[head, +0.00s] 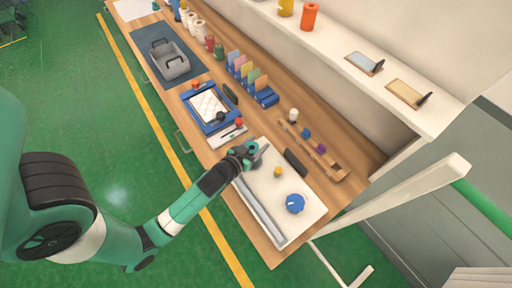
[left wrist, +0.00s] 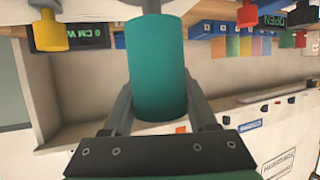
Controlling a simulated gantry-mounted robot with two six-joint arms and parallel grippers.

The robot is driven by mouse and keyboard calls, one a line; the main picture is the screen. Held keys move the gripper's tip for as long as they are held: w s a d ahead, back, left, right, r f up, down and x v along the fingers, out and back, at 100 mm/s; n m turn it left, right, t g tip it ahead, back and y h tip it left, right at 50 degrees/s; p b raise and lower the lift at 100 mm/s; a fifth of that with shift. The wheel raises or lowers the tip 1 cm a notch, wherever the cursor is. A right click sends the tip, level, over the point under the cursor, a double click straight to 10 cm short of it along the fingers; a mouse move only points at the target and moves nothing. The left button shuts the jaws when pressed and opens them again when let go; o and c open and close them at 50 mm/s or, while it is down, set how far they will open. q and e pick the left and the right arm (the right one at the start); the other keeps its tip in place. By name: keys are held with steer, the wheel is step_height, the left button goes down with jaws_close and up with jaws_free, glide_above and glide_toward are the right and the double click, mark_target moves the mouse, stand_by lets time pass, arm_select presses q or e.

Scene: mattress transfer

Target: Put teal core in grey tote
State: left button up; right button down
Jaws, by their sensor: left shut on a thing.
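The teal core (left wrist: 158,65) is a plain teal cylinder, held between the two fingers of my left gripper (left wrist: 160,105) in the left wrist view. In the head view my left gripper (head: 246,154) is above the far-left corner of the white board on the bench, and the core shows only as a small teal patch. The grey tote (head: 172,66) is an open box with a handle, on a dark blue mat at the far left of the bench, well away from the gripper. My right gripper is not in view.
A blue tray (head: 210,106) and a row of coloured upright cards (head: 244,74) stand between gripper and tote. The white board (head: 262,206) carries a blue knob (head: 295,203) and a small yellow piece (head: 278,171). A wooden rack (head: 313,149) lies behind.

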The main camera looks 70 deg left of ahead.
arm_select(q)
step_height(320, 180, up, 7)
steer(key=p, duration=0.1)
steer(key=shift+p, duration=0.3)
steer(key=shift+f, duration=0.15)
